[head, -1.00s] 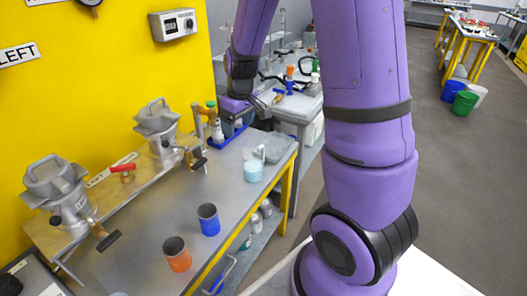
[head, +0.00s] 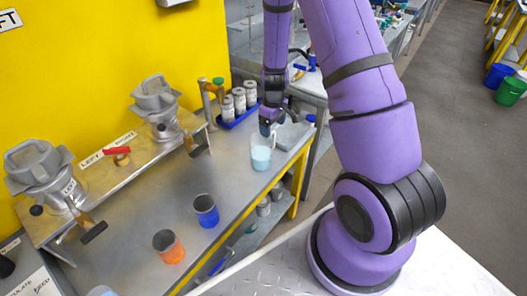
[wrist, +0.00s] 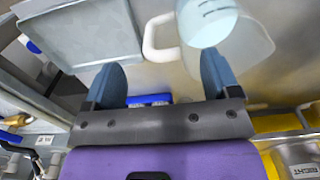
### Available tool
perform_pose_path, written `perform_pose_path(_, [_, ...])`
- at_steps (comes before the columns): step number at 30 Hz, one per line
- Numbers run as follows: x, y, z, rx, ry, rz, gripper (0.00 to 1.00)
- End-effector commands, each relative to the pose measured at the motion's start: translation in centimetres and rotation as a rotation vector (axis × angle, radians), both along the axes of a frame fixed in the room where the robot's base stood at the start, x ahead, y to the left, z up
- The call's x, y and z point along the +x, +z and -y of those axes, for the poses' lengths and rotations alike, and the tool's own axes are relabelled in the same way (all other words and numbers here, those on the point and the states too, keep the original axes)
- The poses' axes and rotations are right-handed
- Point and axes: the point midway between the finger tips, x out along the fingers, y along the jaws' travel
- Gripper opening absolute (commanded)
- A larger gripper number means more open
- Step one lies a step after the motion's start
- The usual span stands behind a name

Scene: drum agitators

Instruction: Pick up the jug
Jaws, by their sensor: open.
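The jug (head: 261,158) is a clear beaker with pale blue contents, standing upright on the grey bench near its right edge. In the wrist view the jug (wrist: 235,40) is at the upper right, with its white looped handle (wrist: 150,40) toward the left. My gripper (wrist: 160,70) is open and empty, its two blue-grey fingers apart with the handle showing just beyond the gap between them. In the head view my gripper (head: 268,125) points down, just above and behind the jug. I cannot tell whether a finger touches the jug.
Metal drum vessels (head: 158,108) line the left.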

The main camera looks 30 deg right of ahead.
Motion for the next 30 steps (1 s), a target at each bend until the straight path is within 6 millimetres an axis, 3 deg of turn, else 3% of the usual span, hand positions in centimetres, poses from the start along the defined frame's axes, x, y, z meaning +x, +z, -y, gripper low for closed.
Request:
perform_pose_path(5, [0.0, -1.0, -0.1, 0.0, 0.001, -0.001, 0.82])
perform_pose_path(15, [0.3, -5.0, -0.2, 0.0, -0.001, 0.0, 0.82])
perform_pose_path(25, [0.3, -5.6, -0.3, 0.0, 0.0, 0.001, 0.82])
perform_pose_path(30, [0.3, -5.6, -0.3, 0.0, 0.0, 0.001, 0.45])
